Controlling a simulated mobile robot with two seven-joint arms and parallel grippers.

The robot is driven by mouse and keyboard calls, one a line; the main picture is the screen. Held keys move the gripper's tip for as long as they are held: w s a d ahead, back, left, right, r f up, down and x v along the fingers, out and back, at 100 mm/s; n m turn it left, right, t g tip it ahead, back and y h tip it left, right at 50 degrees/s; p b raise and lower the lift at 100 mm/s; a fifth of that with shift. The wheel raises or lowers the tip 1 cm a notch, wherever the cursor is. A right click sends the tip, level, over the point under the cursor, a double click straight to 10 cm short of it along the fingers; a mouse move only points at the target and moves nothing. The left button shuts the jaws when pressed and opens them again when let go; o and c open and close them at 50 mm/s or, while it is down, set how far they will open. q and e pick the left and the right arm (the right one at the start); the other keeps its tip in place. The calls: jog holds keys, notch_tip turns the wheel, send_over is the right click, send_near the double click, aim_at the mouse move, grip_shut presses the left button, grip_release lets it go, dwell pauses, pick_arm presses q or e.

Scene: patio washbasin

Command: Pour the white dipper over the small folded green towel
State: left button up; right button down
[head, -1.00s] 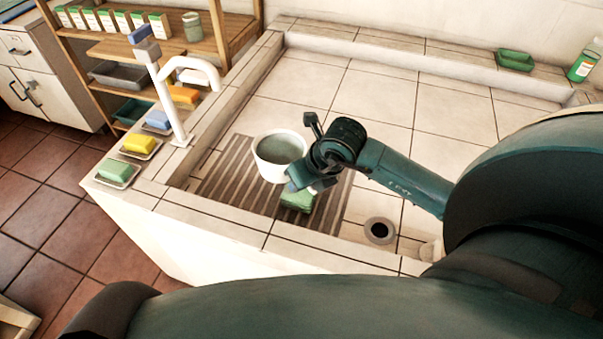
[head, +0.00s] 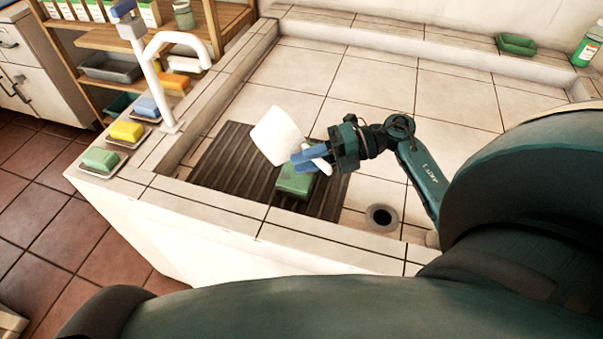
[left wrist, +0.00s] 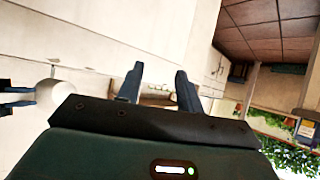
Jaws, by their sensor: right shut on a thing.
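The white dipper (head: 277,136) is tipped well over in the head view, above the dark slatted mat (head: 225,165). Its outer wall and base face me; its mouth and any water are hidden. My right gripper (head: 308,160) is shut on the dipper's handle. The small folded green towel (head: 294,181) lies on the mat just below the gripper, partly covered by it. My left gripper (left wrist: 158,85) is open and empty in the left wrist view, apart from the dipper, which also shows there at the left (left wrist: 55,93).
The tiled basin has a drain hole (head: 382,217) right of the mat. A white tap (head: 165,80) stands on the left ledge beside several soaps on dishes. A green tray (head: 516,44) and a bottle (head: 588,45) are at the back right.

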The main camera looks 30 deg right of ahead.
jog(key=shift+d+f+m+t+y+b, duration=0.4)
jog(key=shift+d+f+m+y+b, duration=0.15)
jog(key=shift+y+b, duration=0.5)
jog(key=shift+w+d+r+m+t+y+b, duration=0.15)
jog(key=shift+d+m+t+y+b, duration=0.4)
jog(key=shift+y+b, duration=0.4)
pick_arm(q)
jog(key=shift+w+d+f+t+h, duration=0.15)
jog(key=shift+d+f, duration=0.2)
jog(key=shift+f, duration=0.25)
jog(key=shift+w+d+f+t+h, duration=0.15)
jog(key=shift+d+f, duration=0.15)
jog(key=shift+f, duration=0.25)
pick_arm(e)
jog(key=shift+d+r+y, duration=0.2)
jog(key=shift+d+y, duration=0.1)
jog(key=shift+y, duration=0.1)
